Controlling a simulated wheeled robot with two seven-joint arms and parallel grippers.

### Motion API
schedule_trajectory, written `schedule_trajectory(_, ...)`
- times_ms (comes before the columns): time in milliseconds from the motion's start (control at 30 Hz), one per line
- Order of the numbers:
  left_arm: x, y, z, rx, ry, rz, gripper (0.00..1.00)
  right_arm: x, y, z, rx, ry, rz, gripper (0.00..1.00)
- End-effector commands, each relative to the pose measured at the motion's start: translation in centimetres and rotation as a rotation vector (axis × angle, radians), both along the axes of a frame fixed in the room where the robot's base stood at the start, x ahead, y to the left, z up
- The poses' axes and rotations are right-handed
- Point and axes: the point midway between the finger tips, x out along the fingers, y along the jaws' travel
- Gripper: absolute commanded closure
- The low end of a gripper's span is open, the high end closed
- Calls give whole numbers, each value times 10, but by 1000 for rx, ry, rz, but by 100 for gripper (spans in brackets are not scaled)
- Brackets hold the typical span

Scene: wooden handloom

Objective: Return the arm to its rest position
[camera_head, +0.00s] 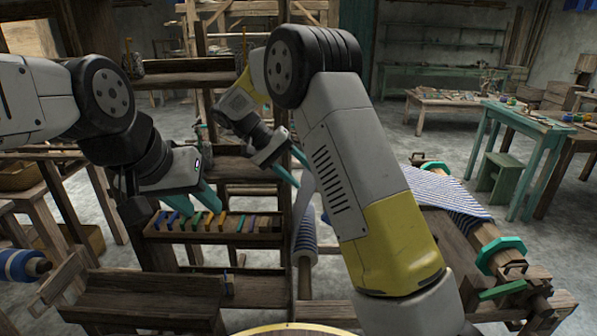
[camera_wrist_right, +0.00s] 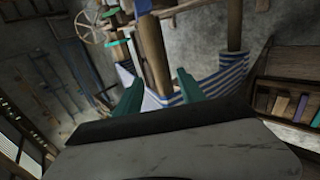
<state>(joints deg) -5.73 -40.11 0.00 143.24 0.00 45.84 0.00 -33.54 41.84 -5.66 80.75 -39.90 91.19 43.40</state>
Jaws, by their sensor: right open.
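My right arm reaches in from the lower right of the head view and bends back at a high joint. Its gripper (camera_head: 296,165) has teal fingers pointing down and right, near the wooden upright (camera_head: 303,130) in the middle. In the right wrist view, this gripper (camera_wrist_right: 160,92) is open, with its two fingers apart and nothing held between them. My left arm comes in from the left. Its gripper (camera_head: 208,196) has teal fingers just above the wooden rack of coloured pieces (camera_head: 215,238). Whether these fingers are open or shut is unclear.
The loom's blue-and-white striped cloth (camera_head: 455,195) spreads right of my right arm. A striped roll (camera_head: 305,235) stands below the right gripper. A wooden bench (camera_head: 145,300) is at the lower left.

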Motion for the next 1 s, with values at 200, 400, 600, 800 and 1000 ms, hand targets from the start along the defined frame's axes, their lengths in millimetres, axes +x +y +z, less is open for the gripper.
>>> schedule_trajectory(200,0,0,0,0,0,0,64,-12,-18,16,87,11,3,53)
schedule_trajectory(400,0,0,0,0,0,0,64,-49,-50,45,293,11,32,53)
schedule_trajectory(600,0,0,0,0,0,0,64,-93,-75,68,491,-30,78,53)
schedule_trajectory(800,0,0,0,0,0,0,64,-142,-90,86,661,-116,135,53)
schedule_trajectory(1000,0,0,0,0,0,0,64,-190,-98,95,793,-236,198,53)
